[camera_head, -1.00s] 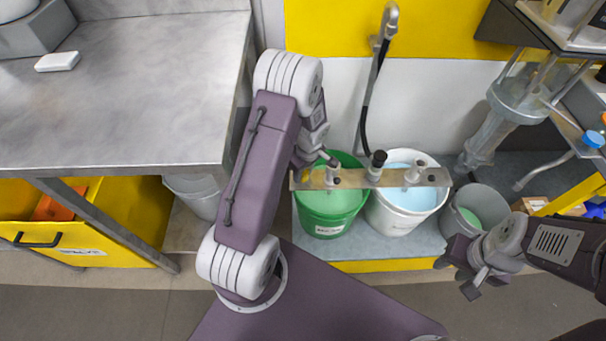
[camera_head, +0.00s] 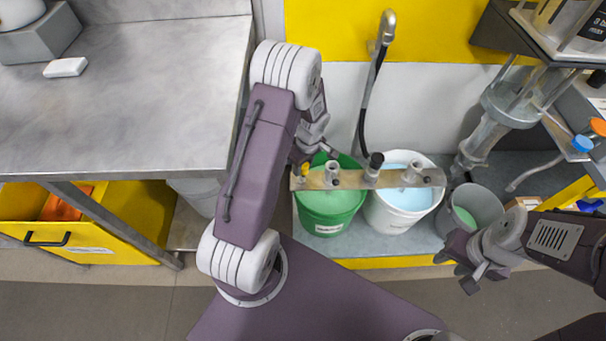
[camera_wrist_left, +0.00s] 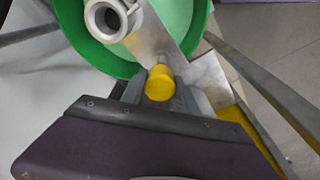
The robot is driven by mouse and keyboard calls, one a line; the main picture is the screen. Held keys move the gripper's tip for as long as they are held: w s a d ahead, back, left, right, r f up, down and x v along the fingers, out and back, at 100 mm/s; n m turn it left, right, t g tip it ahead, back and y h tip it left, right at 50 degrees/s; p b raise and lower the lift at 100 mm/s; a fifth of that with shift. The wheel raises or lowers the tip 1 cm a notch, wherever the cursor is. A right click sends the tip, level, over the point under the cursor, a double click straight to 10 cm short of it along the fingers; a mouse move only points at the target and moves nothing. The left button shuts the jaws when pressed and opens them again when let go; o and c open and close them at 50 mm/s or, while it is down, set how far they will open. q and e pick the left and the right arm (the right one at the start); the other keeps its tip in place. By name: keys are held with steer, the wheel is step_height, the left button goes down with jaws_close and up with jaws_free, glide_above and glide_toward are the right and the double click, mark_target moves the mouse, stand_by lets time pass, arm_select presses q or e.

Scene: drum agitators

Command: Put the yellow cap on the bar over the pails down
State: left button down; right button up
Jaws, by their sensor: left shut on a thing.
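The yellow cap (camera_head: 305,169) is at the left end of the metal bar (camera_head: 345,179) that lies across the pails. It also shows in the left wrist view (camera_wrist_left: 160,84), between the fingers of my left gripper (camera_wrist_left: 160,95), which is shut on it. The cap appears to be at the bar's end; I cannot tell whether it rests on the bar. The bar crosses over the green pail (camera_head: 327,222) and the white pail (camera_head: 395,218). My right gripper (camera_head: 455,272) is empty and looks open, in front of the grey pail (camera_head: 474,204).
Several upright fittings, one with a black top (camera_head: 374,163), stand on the bar. A tap with a black hose (camera_head: 382,50) is behind it. A grey table (camera_head: 120,110) is at the left. A shelf with blue and orange caps (camera_head: 597,127) is at the right.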

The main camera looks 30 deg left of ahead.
stand_by(0.7)
arm_select(q)
steer(key=shift+w+d+r, duration=0.1)
steer(key=shift+w+d, duration=0.05)
steer(key=w+d+r+m+t+h, duration=0.1)
steer(key=w+d+r+m, duration=0.2)
steer(key=d+r+m, duration=0.65)
steer(key=s+r+m+p, duration=0.2)
steer(key=s+r+p, duration=0.2)
steer(key=r+p, duration=0.4)
steer(key=s+r+m+p, duration=0.3)
steer(key=s+r+p, duration=0.1)
steer(key=r+p, duration=0.5)
steer(key=shift+s+a+h+p, duration=0.2)
steer(key=shift+a+h+p, duration=0.2)
steer(key=shift+p, duration=0.05)
